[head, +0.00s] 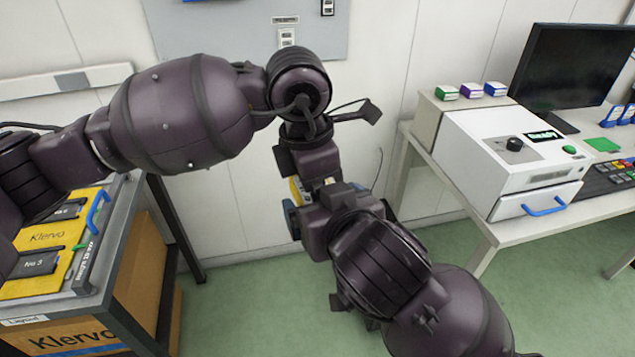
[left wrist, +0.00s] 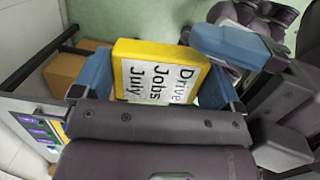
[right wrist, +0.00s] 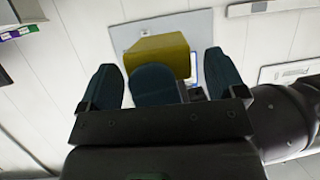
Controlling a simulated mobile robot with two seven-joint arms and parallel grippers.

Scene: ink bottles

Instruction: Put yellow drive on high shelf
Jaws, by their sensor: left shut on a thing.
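The yellow drive (left wrist: 160,72) has a white label reading "Drive Jobs July". In the left wrist view it sits between the blue fingers of my left gripper (left wrist: 150,85), which is shut on it. The drive's yellow side shows in the right wrist view (right wrist: 158,53), and a small part shows in the head view (head: 296,188). My right gripper (right wrist: 163,82) is open close to the drive, with a blue finger, apparently of my left gripper, between its own fingers. In the head view my right gripper (head: 291,217) is partly hidden. I cannot clearly identify the high shelf.
A grey panel (head: 215,30) with small labelled items is on the wall behind. A white ledge (head: 35,88) is on the wall at left. A white machine (head: 510,150) and a monitor (head: 575,62) stand on the right table. A cabinet with yellow trays (head: 45,238) stands at left.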

